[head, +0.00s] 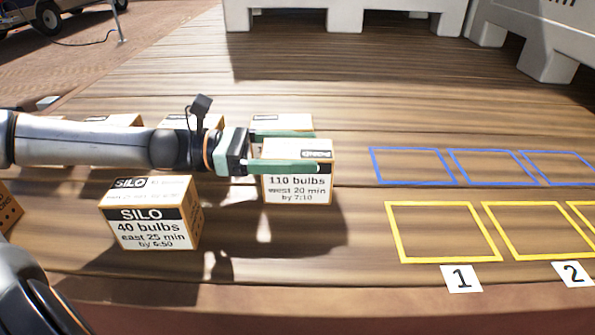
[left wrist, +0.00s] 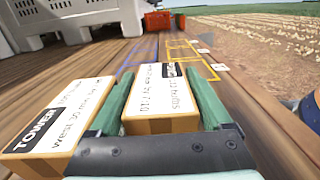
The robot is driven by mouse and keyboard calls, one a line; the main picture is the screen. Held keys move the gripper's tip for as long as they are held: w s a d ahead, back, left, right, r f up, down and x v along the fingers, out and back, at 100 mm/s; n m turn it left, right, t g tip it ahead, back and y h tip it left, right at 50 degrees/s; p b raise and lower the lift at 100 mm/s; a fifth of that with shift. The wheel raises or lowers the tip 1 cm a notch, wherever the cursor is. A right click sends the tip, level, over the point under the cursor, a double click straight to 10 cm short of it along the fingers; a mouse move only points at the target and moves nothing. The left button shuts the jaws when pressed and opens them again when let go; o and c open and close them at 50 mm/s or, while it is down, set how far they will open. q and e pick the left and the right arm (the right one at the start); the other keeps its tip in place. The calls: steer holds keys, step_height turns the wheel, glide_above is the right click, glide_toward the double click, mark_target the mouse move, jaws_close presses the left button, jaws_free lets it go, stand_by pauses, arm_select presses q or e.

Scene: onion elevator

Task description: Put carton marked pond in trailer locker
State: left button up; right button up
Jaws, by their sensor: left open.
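A carton reading "110 bulbs, west 20 min, by 7:10" (head: 298,190) stands on the plank deck. Its name band is mostly covered by a finger, so I cannot read whether it says pond. My left gripper (head: 316,151) is open, with its green fingers on either side of this carton's upper part. In the left wrist view the same carton (left wrist: 160,125) sits between the open fingers (left wrist: 160,99). My right gripper is not in view. No locker is clearly visible; part of a wheeled vehicle (head: 48,18) shows at the far upper left.
A SILO carton (head: 150,228) stands front left. A TOWER carton (left wrist: 60,120) is close beside the left finger. More cartons stand behind my arm. Blue frames (head: 410,150) and yellow frames (head: 440,204) on the right are empty. White bins (head: 345,16) stand behind.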

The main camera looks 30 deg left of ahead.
arm_select(q)
steer(key=shift+c, duration=0.3)
jaws_close()
stand_by(0.4)
steer(key=shift+r, duration=0.1)
